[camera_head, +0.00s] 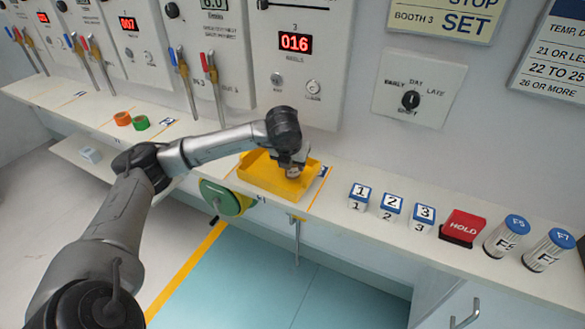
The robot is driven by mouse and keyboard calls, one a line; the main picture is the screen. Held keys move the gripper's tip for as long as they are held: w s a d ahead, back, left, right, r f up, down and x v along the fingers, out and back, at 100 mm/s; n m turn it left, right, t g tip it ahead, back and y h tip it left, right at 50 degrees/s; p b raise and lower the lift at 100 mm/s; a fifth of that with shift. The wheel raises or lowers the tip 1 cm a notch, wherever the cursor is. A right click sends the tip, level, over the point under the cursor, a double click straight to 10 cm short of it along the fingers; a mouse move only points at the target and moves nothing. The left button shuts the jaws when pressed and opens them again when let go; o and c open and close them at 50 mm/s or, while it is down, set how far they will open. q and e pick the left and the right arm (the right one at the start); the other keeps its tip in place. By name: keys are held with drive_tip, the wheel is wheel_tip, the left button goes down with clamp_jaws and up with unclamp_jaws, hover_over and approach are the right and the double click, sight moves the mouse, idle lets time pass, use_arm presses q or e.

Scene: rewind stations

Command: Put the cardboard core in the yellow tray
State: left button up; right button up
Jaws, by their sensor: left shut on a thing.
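The yellow tray (262,181) sits on the white shelf, below the panel reading 016. My left gripper (293,171) reaches in from the left and points down over the right part of the tray. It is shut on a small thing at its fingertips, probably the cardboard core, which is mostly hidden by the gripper. I cannot tell whether that thing touches the tray floor. My right gripper is not in view.
A green reel (226,198) hangs at the shelf front, left of the tray. Orange (122,118) and green (141,123) rolls lie farther left. Numbered blocks (391,207), a red HOLD block (463,227) and two labelled cylinders (506,237) stand to the right.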

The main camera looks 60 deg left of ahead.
use_arm(q)
drive_tip(key=shift+f, duration=0.75)
drive_tip(key=o, duration=0.6)
